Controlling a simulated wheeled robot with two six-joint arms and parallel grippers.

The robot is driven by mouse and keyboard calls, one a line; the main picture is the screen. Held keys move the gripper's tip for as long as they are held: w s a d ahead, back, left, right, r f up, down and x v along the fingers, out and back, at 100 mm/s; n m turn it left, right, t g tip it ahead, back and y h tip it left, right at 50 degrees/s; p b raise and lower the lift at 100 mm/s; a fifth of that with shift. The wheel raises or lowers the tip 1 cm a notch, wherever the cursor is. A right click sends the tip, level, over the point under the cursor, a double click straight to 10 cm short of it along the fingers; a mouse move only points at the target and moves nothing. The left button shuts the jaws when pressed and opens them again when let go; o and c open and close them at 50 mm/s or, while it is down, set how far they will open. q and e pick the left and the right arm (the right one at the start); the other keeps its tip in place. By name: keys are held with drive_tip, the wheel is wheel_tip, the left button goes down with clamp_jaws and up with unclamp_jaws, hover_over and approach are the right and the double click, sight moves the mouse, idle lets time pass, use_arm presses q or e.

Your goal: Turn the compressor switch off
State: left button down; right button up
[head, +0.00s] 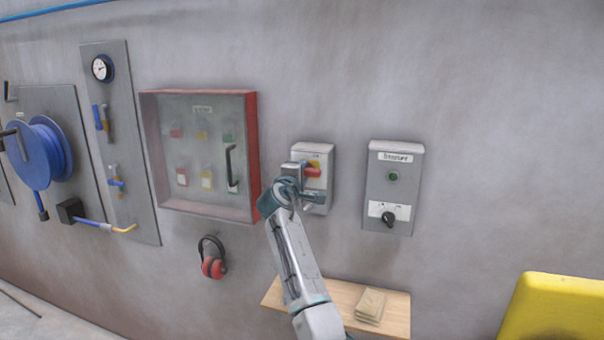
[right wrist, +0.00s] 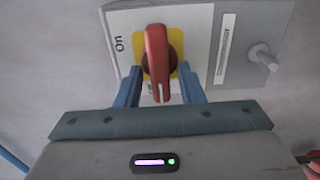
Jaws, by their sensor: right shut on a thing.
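The switch box (head: 325,153) is a small grey box on the wall with a red rotary handle (head: 313,171) on a yellow plate. In the right wrist view the red handle (right wrist: 156,62) stands lengthwise up the picture on the yellow plate (right wrist: 176,45). My left gripper is out of view.
A control box (head: 390,160) with a green button and black knob hangs to the right. A red-edged cabinet (head: 252,150) hangs to the left. Ear defenders (head: 212,262) and a wooden shelf (head: 393,300) are below. A yellow object (head: 555,310) stands at lower right.

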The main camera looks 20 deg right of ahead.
drive_tip(key=shift+f, duration=0.15)
drive_tip(key=o, duration=0.6)
drive_tip(key=b+v, duration=0.4)
drive_tip(key=v, duration=0.7)
drive_tip(key=shift+w+b, duration=0.1)
drive_tip(key=shift+b, duration=0.3)
